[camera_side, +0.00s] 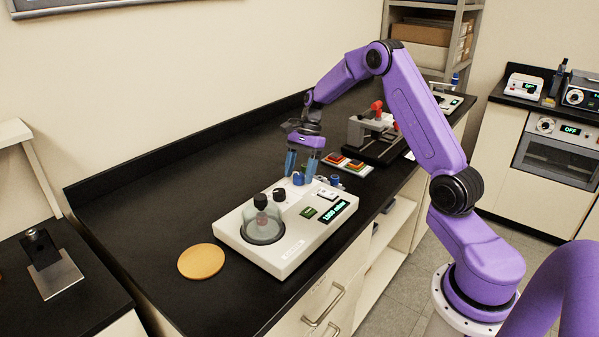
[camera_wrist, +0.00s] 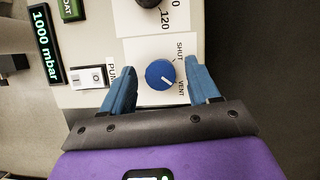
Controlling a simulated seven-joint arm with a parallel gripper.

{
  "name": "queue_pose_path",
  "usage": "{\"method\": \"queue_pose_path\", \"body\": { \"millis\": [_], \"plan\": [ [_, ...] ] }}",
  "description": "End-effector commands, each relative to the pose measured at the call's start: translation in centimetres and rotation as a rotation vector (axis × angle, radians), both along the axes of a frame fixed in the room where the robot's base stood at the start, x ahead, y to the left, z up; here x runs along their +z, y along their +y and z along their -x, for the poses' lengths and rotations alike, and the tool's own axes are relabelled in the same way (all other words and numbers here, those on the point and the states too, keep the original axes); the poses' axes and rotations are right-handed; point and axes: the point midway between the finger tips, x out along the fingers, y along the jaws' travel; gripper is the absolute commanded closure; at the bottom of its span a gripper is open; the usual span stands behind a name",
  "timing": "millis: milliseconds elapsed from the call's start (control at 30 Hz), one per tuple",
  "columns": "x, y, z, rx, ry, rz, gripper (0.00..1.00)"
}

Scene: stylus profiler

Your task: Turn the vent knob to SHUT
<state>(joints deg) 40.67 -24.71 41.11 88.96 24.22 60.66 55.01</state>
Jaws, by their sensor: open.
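The vent knob (camera_wrist: 158,73) is a round blue knob on a white label plate in the wrist view. Its white mark points towards the lower right, on the side of the word VENT; the word SHUT stands at the upper right. My gripper (camera_wrist: 160,66) is open, with one blue finger on each side of the knob. In the side view, my gripper (camera_side: 301,172) points down over the back of the white unit (camera_side: 230,228), with the knob (camera_side: 298,178) between the fingertips.
A black knob (camera_wrist: 149,3) and a pump switch (camera_wrist: 89,77) flank the vent knob. The display (camera_wrist: 45,42) reads 1000 mbar. A glass bell jar (camera_side: 262,228) stands on the unit. An orange disc (camera_side: 201,262) lies beside it. Bare black bench lies to the left.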

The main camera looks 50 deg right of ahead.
Motion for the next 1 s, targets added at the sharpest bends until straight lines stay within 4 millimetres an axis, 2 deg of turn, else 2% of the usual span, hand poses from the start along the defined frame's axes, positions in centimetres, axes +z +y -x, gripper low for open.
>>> {"method": "queue_pose_path", "body": {
  "millis": [333,367,500,533,767,1000],
  "plan": [
    [-0.37,0.13,0.05,-0.001,0.0,0.0,0.4],
    [-0.36,0.12,0.05,-0.001,0.0,0.0,0.46],
    [-0.35,0.12,0.04,-0.001,0.0,0.0,0.92],
    [-0.34,0.12,0.04,-0.001,0.0,0.0,0.96],
    [-0.33,0.12,0.03,0.011,0.001,0.0,0.96],
    [-0.31,0.13,-0.05,0.1,0.001,0.001,0.96]
  ]
}}
